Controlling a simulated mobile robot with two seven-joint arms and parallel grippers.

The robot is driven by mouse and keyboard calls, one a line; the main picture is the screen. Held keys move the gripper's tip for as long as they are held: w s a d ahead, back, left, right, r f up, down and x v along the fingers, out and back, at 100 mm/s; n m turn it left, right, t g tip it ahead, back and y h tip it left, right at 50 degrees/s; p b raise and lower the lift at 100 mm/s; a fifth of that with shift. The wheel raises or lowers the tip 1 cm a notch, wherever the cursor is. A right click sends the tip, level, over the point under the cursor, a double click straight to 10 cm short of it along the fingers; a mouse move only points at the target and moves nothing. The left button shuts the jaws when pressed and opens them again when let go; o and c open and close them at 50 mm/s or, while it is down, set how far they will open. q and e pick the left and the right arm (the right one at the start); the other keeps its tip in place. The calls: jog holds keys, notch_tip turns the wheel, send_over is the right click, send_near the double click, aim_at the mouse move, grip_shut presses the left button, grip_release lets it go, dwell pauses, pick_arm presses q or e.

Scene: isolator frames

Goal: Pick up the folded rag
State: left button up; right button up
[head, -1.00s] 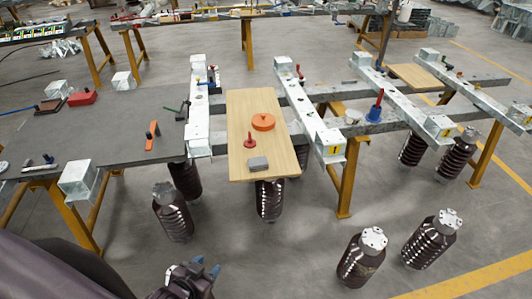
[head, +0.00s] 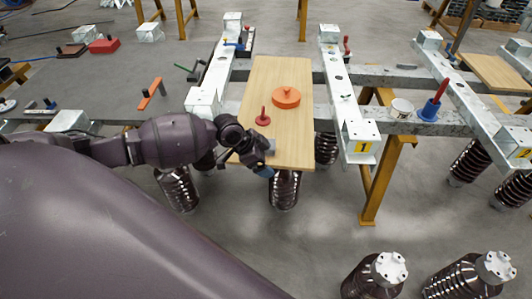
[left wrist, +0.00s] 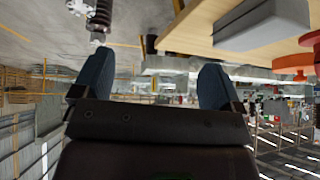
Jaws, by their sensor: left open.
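The folded rag (head: 270,146) is a small grey slab on the front edge of the wooden board (head: 282,75). My left gripper (head: 263,171) is at that front edge, close to the rag, and its wrist hides part of the rag. In the left wrist view, which looks upside down, the rag (left wrist: 262,24) lies on the board at the upper right. My left gripper's blue fingers (left wrist: 152,85) are spread there with nothing between them. The rag is outside the fingers. My right gripper is not in view.
On the board, a red peg piece (head: 263,118) and an orange disc (head: 286,97) stand behind the rag. White metal beams flank the board. Ribbed dark insulators stand below and to the right. Open floor lies in front of the board.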

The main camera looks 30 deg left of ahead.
pick_arm(q)
jog(key=w+a+r+m+g+y+b, duration=0.1)
jog(key=w+a+r+g+b, duration=0.25)
jog(key=w+a, duration=0.45)
jog(key=shift+t, duration=0.35)
jog(key=f, duration=0.1)
jog(key=f+b, duration=0.1)
jog(key=f, duration=0.1)
jog(key=f+b, duration=0.1)
jog(key=shift+s+a+f, duration=0.1)
jog(key=shift+s+f, duration=0.15)
jog(key=x, duration=0.4)
jog(key=shift+w+d+f+b, duration=0.1)
jog(key=shift+d+f+b, duration=0.1)
jog(key=shift+f+b, duration=0.15)
jog(key=shift+r, duration=0.1)
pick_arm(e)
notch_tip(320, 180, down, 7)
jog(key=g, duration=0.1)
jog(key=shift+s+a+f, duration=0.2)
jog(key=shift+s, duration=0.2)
pick_arm(q)
jog(key=shift+c, duration=0.4)
jog(key=c, duration=0.9)
jog(key=shift+r, duration=0.1)
